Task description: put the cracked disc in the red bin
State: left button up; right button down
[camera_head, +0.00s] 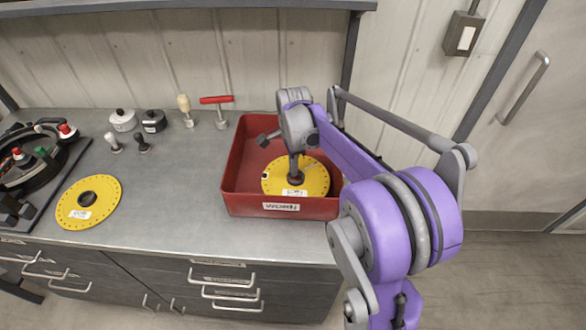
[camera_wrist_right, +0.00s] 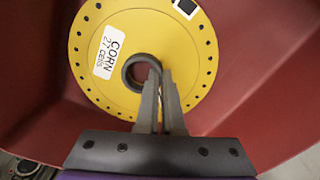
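A yellow disc (camera_head: 317,180) with a dark centre hub, a ring of holes and a white label is inside the red bin (camera_head: 232,180). In the right wrist view the disc (camera_wrist_right: 195,50) has a label that reads CORN. A thin dark line shows on its far side in the head view. My right gripper (camera_head: 295,174) points down into the bin. In the right wrist view its fingers (camera_wrist_right: 160,82) are close together, pinching the hub's rim. Whether the disc touches the bin floor I cannot tell. My left gripper is out of view.
Another yellow disc (camera_head: 105,193) lies flat on the grey bench (camera_head: 180,215) at the left. A dark round machine (camera_head: 35,165) stands at the far left. Small pots, knobs and a red-handled tool (camera_head: 217,100) stand along the back. The bench between disc and bin is clear.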

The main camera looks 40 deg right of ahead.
jog(key=shift+f, duration=0.5)
jog(key=shift+f, duration=0.1)
jog(key=c, duration=1.1)
grip_release()
jog(key=shift+o, duration=0.2)
notch_tip(320, 180, up, 12)
